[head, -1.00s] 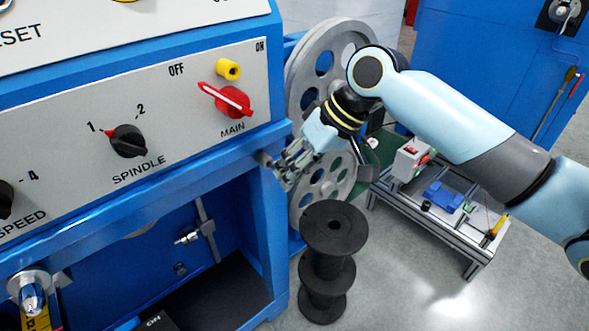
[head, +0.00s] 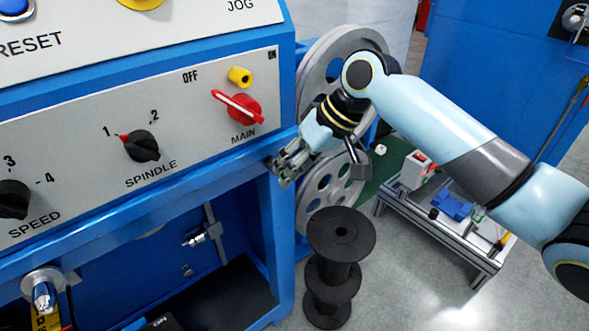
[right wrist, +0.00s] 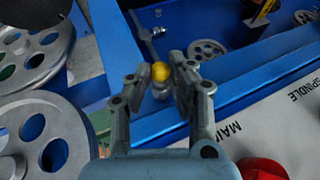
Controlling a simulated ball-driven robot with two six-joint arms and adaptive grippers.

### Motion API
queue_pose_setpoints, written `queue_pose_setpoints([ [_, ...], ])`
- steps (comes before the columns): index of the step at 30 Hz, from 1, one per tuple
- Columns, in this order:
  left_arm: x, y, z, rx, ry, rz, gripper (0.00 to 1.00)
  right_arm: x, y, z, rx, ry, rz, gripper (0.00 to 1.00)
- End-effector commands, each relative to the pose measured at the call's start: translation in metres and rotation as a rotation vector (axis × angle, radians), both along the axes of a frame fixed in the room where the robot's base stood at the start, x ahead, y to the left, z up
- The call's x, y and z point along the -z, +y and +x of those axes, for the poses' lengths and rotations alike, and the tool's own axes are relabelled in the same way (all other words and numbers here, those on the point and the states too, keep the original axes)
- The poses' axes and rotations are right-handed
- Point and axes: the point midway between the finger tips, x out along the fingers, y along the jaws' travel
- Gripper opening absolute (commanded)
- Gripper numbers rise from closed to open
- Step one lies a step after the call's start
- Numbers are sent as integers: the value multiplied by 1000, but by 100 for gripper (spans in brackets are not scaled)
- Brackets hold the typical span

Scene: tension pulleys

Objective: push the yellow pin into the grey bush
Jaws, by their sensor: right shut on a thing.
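My right gripper (head: 284,173) is at the right front corner of the blue machine frame, close against its edge. In the right wrist view its fingers (right wrist: 161,82) are closed in on the round yellow head of the yellow pin (right wrist: 160,71). A small grey round piece, apparently the grey bush (right wrist: 160,91), shows directly below the yellow head, between the fingers. I cannot tell how deep the pin sits in it. In the head view the fingers hide the pin and most of the bush. My left gripper is not in view.
The blue frame's front rail (head: 180,185) runs left from the gripper, under a panel with a red MAIN switch (head: 240,106) and a yellow cylinder (head: 240,76). Grey pulleys (head: 330,185) stand close behind my right gripper. A black spool stack (head: 341,234) stands below it.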

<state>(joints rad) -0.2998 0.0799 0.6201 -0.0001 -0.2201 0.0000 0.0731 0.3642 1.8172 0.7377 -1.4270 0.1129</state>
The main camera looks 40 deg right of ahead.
Motion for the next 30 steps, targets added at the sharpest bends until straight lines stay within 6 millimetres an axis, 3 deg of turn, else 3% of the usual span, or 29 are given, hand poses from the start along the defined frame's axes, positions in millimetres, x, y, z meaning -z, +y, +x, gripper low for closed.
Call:
queue_pose_setpoints([
  [30,-7,0,1,0,-2,0,40,-2,0,10,2,-7,-1,0],
])
